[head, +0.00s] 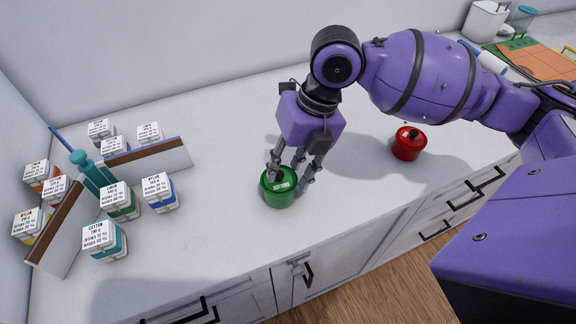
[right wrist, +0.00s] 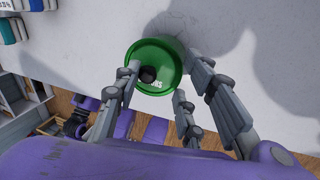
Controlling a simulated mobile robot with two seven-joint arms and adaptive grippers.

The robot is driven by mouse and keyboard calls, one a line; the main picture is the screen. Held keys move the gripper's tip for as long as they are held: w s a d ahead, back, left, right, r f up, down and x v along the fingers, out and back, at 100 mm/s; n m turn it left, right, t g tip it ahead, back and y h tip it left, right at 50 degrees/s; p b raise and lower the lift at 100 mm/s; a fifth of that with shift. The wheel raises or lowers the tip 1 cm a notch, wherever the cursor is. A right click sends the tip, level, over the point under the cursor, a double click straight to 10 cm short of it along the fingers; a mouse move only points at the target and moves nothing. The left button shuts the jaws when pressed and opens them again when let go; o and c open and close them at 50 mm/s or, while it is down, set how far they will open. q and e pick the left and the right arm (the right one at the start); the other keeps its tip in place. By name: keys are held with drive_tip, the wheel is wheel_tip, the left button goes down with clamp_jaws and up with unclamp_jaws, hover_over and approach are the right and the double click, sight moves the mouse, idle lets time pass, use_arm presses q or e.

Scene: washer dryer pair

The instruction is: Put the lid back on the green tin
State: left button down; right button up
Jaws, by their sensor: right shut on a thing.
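The green tin (head: 278,199) stands upright on the white counter, near its front edge. Its green lid (head: 284,187), with a pale label and a dark knob, is at the top of the tin. I cannot tell whether the lid is fully seated. The lid (right wrist: 165,72) and its dark knob (right wrist: 148,74) also show in the right wrist view. My right gripper (head: 293,181) comes down from above and is shut on the lid, its fingers hiding part of the rim. My left gripper is not in view.
A red tin (head: 408,143) with a dark knob stands to the right. Several small labelled boxes (head: 158,191), a brown-edged divider (head: 160,158) and a teal bottle (head: 90,172) stand at the left. The counter between the boxes and the green tin is clear.

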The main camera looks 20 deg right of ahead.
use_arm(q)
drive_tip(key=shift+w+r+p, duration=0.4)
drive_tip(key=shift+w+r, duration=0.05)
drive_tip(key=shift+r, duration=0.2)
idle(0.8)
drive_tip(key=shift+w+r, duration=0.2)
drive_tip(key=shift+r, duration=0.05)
use_arm(e)
drive_tip(key=shift+f, duration=0.15)
idle(0.8)
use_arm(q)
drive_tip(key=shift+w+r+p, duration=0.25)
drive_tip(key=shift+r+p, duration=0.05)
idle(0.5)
use_arm(e)
drive_tip(key=o, duration=0.9)
drive_tip(key=o, duration=0.5)
